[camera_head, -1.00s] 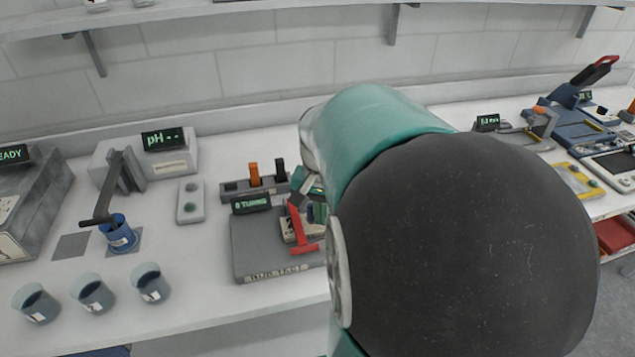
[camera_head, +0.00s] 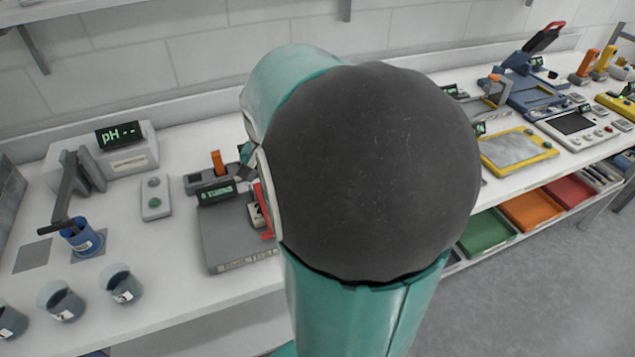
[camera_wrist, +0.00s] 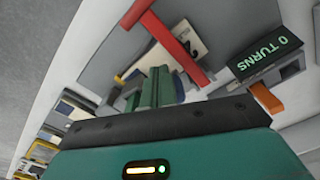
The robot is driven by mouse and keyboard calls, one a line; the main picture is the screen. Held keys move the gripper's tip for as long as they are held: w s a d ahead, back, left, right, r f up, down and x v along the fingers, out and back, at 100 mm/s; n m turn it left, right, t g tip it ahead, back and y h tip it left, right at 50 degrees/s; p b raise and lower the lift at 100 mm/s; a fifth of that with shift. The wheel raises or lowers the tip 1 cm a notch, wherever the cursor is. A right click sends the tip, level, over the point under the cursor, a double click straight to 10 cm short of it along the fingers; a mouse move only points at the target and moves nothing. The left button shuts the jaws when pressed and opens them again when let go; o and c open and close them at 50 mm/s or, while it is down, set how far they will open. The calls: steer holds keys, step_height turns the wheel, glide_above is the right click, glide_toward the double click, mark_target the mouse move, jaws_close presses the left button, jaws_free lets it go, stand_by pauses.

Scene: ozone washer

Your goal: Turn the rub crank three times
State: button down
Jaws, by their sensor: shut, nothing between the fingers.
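The rub tester is a grey box (camera_head: 228,238) on the bench, partly hidden by my arm in the head view. Its red crank (camera_head: 265,208) shows only as a sliver beside my arm there. The tester's display (camera_wrist: 268,58) reads 0 TURNS. My gripper (camera_wrist: 155,76) is shut and empty, its green fingertips close beside the crank's lower end; I cannot tell whether they touch it.
An orange-handled lever block (camera_wrist: 268,98) stands close beside the display. A pH meter (camera_head: 125,145), a blue cup (camera_head: 82,238) and several grey cups (camera_head: 120,284) are at the left. A yellow-framed tray (camera_head: 517,150) is to the right.

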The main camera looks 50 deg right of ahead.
steer(key=shift+w+d, duration=0.1)
steer(key=shift+w, duration=0.35)
steer(key=shift+w+d, duration=0.7)
steer(key=shift+w, duration=0.35)
steer(key=shift+d, duration=0.1)
steer(key=shift+w+d, duration=0.7)
steer(key=shift+d, duration=0.2)
steer(key=shift+d, duration=0.1)
